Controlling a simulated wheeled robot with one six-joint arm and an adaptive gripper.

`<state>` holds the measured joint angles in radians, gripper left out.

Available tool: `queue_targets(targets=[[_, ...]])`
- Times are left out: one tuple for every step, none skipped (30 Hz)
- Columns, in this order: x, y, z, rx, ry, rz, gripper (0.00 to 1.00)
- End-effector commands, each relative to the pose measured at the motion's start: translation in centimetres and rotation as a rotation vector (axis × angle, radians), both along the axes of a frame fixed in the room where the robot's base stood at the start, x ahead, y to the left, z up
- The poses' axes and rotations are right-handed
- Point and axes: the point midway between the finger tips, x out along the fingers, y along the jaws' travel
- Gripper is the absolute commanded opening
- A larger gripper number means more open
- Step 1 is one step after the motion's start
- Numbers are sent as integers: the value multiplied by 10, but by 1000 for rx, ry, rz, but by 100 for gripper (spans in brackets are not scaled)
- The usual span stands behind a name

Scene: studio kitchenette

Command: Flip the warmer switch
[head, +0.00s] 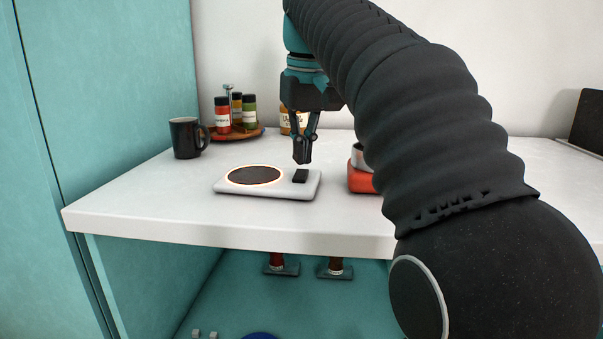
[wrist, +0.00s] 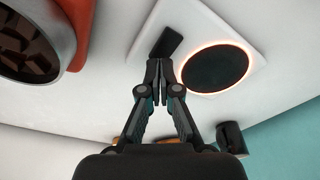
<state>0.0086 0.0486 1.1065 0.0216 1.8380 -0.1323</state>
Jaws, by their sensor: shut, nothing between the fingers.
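The warmer (head: 228,188) is a white slab on the counter, with a dark round plate (head: 254,175) ringed by an orange glow. Its black switch (head: 300,176) sits at the slab's right end. In the wrist view, the switch (wrist: 168,42) is a dark rocker beside the glowing plate (wrist: 215,68). My gripper (head: 302,160) is shut and empty, pointing down just above the switch. In the wrist view, my fingertips (wrist: 157,65) are close to the switch's near end. I cannot tell whether they touch it.
A black mug (head: 185,138) and a round wooden tray (head: 245,135) with several bottles stand behind the warmer. A red-orange appliance (head: 360,180) stands to the right, partly hidden by my arm. The counter (head: 150,205) is clear to the left and front.

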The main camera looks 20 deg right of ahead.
Motion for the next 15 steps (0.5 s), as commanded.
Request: queue_targets(targets=[[0,0,-1,0,0,0,0],[0,0,-2,0,0,0,0],[0,0,-2,0,0,0,0],[0,0,-2,0,0,0,0],[0,0,-3,0,0,0,0],[0,0,-3,0,0,0,0],[0,0,-4,0,0,0,0],[0,0,-4,0,0,0,0],[0,0,-5,0,0,0,0],[0,0,-5,0,0,0,0],[0,0,-5,0,0,0,0],[0,0,-6,0,0,0,0],[0,0,-6,0,0,0,0],[0,0,-7,0,0,0,0],[0,0,-7,0,0,0,0]])
